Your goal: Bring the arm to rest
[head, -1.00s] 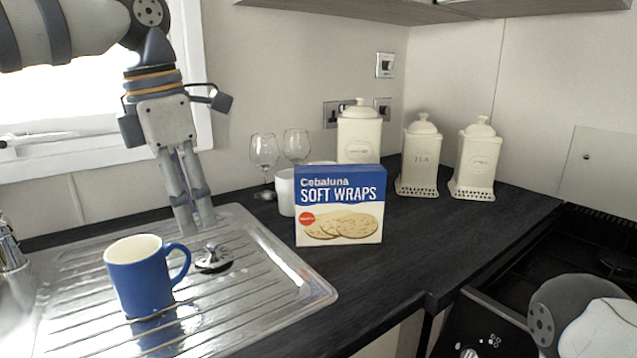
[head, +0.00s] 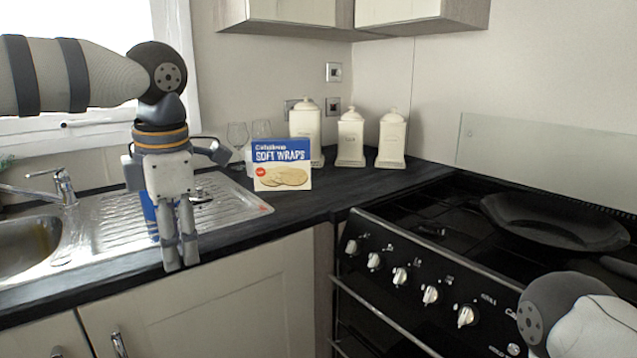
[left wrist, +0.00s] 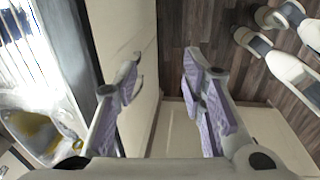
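My left gripper (head: 181,258) hangs pointing down in front of the counter's front edge in the head view. In the left wrist view (left wrist: 163,78) its two fingers stand apart with nothing between them, so it is open and empty. A blue mug (head: 149,213) stands on the drainer behind the gripper, which hides most of it. Part of my right arm (head: 570,315) shows at the lower right of the head view; its gripper is out of sight.
The steel drainer (head: 105,222) and sink (head: 30,246) lie at left. A soft wraps box (head: 282,166), glasses and cream canisters (head: 351,139) stand farther back. A black stove (head: 430,225) with a pan (head: 555,222) is at right. Floor (left wrist: 225,60) shows below the gripper.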

